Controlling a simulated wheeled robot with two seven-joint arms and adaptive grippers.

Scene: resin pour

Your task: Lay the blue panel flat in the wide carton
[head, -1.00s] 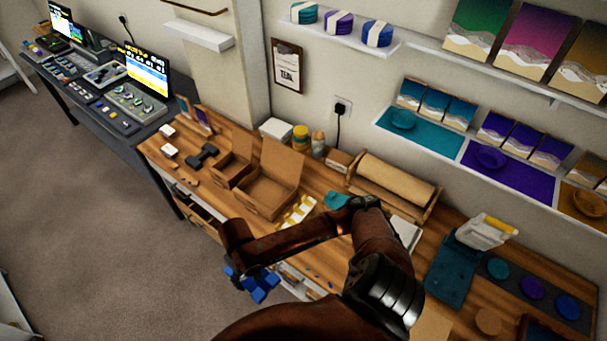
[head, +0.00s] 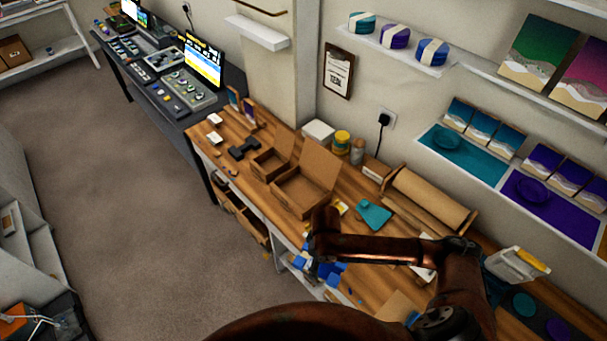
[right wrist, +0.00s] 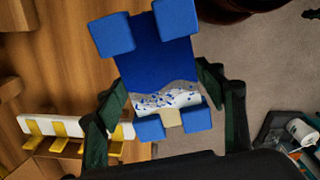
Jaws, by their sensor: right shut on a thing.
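The blue panel (right wrist: 155,65) has a deep blue face, a sandy white wave band and light blue corner blocks. My right gripper (right wrist: 162,95) is shut on it, a dark finger at each side. In the head view the panel (head: 328,272) is partly hidden under my right gripper (head: 318,262), at the front edge of the workbench. The wide carton (head: 290,199) stands open on the bench, beyond and left of the gripper, its lid raised. Its floor looks empty, though my wrist overlaps its near right corner. My left gripper is not in view.
A smaller open carton (head: 262,172) stands left of the wide one. A teal scraper-like piece (head: 373,214) and a paper roll (head: 432,200) lie to the right. A white and yellow rack (right wrist: 70,130) is near the panel.

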